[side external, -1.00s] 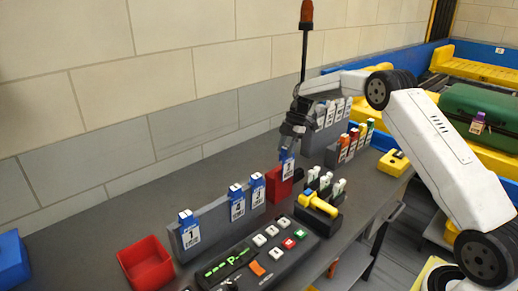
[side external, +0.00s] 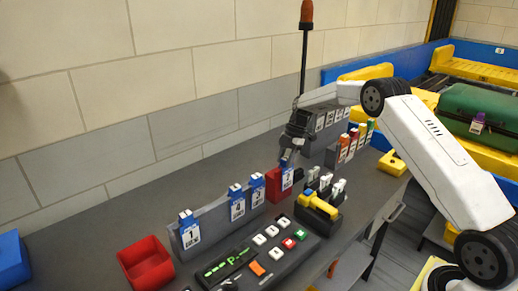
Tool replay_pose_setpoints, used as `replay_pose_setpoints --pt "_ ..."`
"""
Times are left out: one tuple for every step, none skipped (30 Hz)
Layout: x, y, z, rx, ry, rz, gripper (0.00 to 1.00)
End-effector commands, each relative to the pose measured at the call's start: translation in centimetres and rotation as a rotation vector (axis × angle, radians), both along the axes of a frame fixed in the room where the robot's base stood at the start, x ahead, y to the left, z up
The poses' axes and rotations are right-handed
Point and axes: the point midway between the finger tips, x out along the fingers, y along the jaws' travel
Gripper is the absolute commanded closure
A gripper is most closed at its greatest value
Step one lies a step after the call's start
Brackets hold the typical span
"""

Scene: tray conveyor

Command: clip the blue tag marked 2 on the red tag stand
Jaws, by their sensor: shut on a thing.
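My gripper (side external: 289,157) points down and is shut on the top of a blue-topped tag (side external: 287,179) with a white face. The number on this tag is too small to read. The tag overlaps the front of the red tag stand (side external: 272,187), which sits at the right end of the grey tag rack. I cannot tell whether the tag is seated on the stand or just in front of it. The grey rack (side external: 213,221) carries several other blue tags, one (side external: 190,232) marked 1 at its left end.
A button panel (side external: 262,256) and a black holder with a yellow-handled tool (side external: 318,206) lie in front. More tag racks (side external: 334,154) stand behind.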

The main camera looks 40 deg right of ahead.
Motion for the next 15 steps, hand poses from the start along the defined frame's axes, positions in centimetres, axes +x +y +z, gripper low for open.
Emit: replay_pose_setpoints --pt "0.01 0.0 -0.04 0.0 0.0 0.0 1.0" --pt "0.01 0.0 -0.06 0.0 0.0 0.0 1.0" --pt "0.01 0.0 -0.08 0.0 -0.001 0.0 1.0" --pt "0.01 0.0 -0.08 0.0 -0.001 0.0 1.0" --pt "0.01 0.0 -0.09 0.0 -0.001 0.0 1.0" --pt "0.01 0.0 -0.08 0.0 -0.001 0.0 1.0" --pt "0.01 0.0 -0.08 0.0 -0.001 0.0 1.0" --pt "0.01 0.0 -0.08 0.0 -0.001 0.0 1.0" --pt "0.01 0.0 -0.08 0.0 -0.001 0.0 1.0" --pt "0.01 0.0 -0.08 0.0 -0.001 0.0 1.0" --pt "0.01 0.0 -0.08 0.0 -0.001 0.0 0.46" --pt "0.01 0.0 -0.07 0.0 -0.001 0.0 0.34" --pt "0.01 0.0 -0.07 0.0 -0.001 0.0 0.24" --pt "0.01 0.0 -0.07 0.0 -0.001 0.0 0.15" --pt "0.01 0.0 -0.07 0.0 -0.001 0.0 0.15"
